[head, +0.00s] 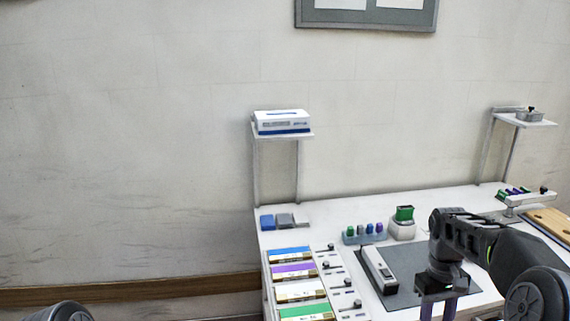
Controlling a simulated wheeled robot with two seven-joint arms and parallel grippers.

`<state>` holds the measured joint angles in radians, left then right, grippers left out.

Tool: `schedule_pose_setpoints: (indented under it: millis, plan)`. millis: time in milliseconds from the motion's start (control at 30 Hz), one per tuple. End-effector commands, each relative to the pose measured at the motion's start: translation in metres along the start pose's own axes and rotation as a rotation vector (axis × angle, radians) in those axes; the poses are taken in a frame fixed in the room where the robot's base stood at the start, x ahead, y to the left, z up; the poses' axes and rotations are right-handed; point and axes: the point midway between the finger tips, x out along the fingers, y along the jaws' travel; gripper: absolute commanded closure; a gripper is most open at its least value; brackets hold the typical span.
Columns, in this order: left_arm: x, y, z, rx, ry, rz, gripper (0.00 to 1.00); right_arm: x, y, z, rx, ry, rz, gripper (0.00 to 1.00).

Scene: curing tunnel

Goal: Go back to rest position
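My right arm comes in from the right over the white bench. Its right gripper (438,308) points down over the right part of the dark grey mat, with two purple-tinted fingers apart and nothing visible between them. The fingertips are cut off by the bottom edge. Only a rounded dark part of my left arm shows at the bottom left corner, and the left gripper is out of view.
The white bench (340,212) holds the grey mat (400,291) with a long white-and-black device (380,268), a row of coloured-label drawers (297,290), a small rack (364,238) and a green-topped device (403,222). Shelves stand behind. Left of the bench is clear.

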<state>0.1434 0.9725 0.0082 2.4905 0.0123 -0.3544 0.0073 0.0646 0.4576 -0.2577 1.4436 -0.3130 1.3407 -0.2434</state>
Motion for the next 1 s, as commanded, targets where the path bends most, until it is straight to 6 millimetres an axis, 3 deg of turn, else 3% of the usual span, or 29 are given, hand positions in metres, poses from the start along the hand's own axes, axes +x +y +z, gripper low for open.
schedule_pose_setpoints:
  millis: [267, 367, 533, 667, 767, 833, 1000]
  plan:
    - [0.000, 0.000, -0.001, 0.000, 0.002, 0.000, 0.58, 0.014, -0.006, -0.038, 0.028, 0.159, 0.002, 0.58]
    - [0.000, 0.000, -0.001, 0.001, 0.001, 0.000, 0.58, 0.029, -0.019, -0.055, 0.034, 0.225, -0.011, 0.58]
    - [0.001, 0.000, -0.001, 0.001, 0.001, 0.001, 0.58, 0.070, -0.056, -0.084, 0.047, 0.340, -0.056, 0.58]
    - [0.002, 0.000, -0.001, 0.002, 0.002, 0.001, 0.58, 0.127, -0.109, -0.095, 0.068, 0.423, -0.127, 0.58]
    - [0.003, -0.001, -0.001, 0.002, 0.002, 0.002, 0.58, 0.187, -0.166, -0.082, 0.108, 0.468, -0.203, 0.58]
    - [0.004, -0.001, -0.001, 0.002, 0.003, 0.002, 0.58, 0.226, -0.204, -0.060, 0.141, 0.478, -0.252, 0.58]
    - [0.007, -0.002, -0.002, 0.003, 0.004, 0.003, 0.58, 0.297, -0.277, 0.028, 0.205, 0.418, -0.335, 0.58]
